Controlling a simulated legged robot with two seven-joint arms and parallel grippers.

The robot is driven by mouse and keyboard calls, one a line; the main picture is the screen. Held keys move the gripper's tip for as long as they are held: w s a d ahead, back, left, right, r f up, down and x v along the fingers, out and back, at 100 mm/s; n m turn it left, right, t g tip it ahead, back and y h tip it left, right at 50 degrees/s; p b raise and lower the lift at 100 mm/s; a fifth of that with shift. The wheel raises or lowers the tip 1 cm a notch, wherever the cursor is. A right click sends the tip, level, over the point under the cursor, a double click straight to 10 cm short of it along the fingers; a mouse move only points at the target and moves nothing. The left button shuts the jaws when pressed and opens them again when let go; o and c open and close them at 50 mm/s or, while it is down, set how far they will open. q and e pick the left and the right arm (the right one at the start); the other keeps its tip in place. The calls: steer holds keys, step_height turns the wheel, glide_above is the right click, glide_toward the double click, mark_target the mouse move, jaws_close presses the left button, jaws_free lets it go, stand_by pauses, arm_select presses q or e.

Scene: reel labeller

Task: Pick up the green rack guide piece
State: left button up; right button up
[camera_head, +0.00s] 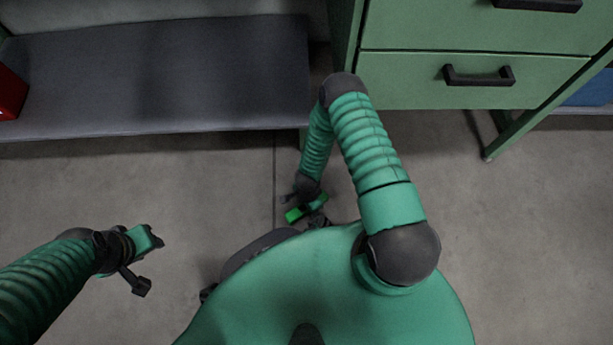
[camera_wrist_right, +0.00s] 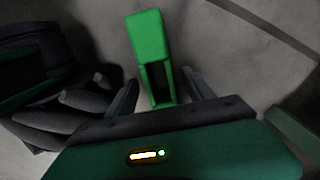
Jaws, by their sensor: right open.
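The bright green rack guide piece (camera_head: 296,214) shows low in front of my body in the head view, by my right gripper (camera_head: 313,201). In the right wrist view the piece (camera_wrist_right: 148,36) has a solid green block at its far end and a dark slot nearer to me. My right gripper (camera_wrist_right: 160,92) is open there, with one finger on each side of the piece's near end. Gaps show between the fingers and the piece. My left gripper (camera_head: 152,265) is open and empty over the floor at the left.
A green drawer cabinet (camera_head: 420,92) with black handles stands at the top right. A dark grey bench or shelf (camera_head: 160,80) runs along the top left, with a red object (camera_head: 10,92) at its left end. The concrete floor (camera_head: 200,180) between is clear.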

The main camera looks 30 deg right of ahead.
jaws_close()
stand_by(0.4)
